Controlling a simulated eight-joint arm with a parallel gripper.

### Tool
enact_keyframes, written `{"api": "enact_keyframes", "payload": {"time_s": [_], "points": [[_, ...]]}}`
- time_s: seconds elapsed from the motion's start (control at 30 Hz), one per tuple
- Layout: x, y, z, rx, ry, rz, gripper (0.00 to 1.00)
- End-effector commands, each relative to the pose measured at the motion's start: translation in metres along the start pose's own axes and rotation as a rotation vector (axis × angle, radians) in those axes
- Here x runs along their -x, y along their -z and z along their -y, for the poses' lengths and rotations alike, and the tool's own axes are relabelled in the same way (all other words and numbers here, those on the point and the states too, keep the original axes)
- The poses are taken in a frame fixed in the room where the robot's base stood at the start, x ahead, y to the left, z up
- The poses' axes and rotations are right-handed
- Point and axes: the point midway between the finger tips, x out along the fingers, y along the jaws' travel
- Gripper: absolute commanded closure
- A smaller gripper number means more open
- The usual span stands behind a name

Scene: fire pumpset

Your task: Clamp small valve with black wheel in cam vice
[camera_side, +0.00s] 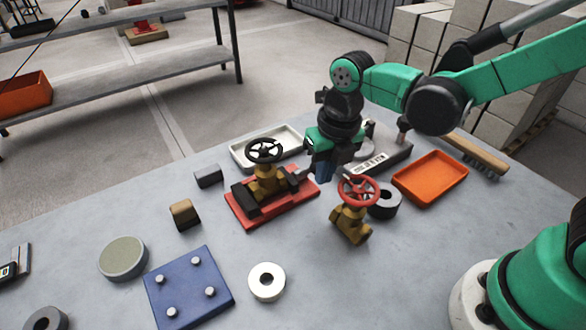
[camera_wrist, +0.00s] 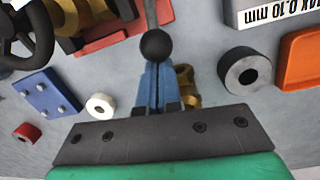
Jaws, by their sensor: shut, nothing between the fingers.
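The brass valve with the black wheel (camera_side: 264,178) stands upright between the dark jaws of the cam vice, which has a red base (camera_side: 262,216). In the wrist view the valve (camera_wrist: 85,14) and black wheel (camera_wrist: 30,35) show at the top left. The vice's grey lever ends in a black ball knob (camera_wrist: 157,45). My gripper (camera_side: 324,172) is shut and empty, low at the vice's right end. In the wrist view its blue fingertips (camera_wrist: 157,68) lie right at the knob; I cannot tell whether they touch. Whether the jaws press on the valve is unclear.
A brass valve with a red wheel (camera_side: 353,210) and a dark ring (camera_side: 384,203) stand close right of my gripper. An orange tray (camera_side: 430,178), a white tray (camera_side: 244,153) and a blue plate with pegs (camera_side: 187,290) lie around. The front middle is mostly clear.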

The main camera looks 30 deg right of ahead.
Motion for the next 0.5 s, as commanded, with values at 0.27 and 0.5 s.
{"api": "enact_keyframes", "payload": {"time_s": [0.27, 0.5], "points": [[0.009, -0.014, -0.003, -0.008, 0.018, -0.114, 1.00], [0.019, -0.034, -0.006, -0.007, 0.018, -0.112, 1.00]]}}
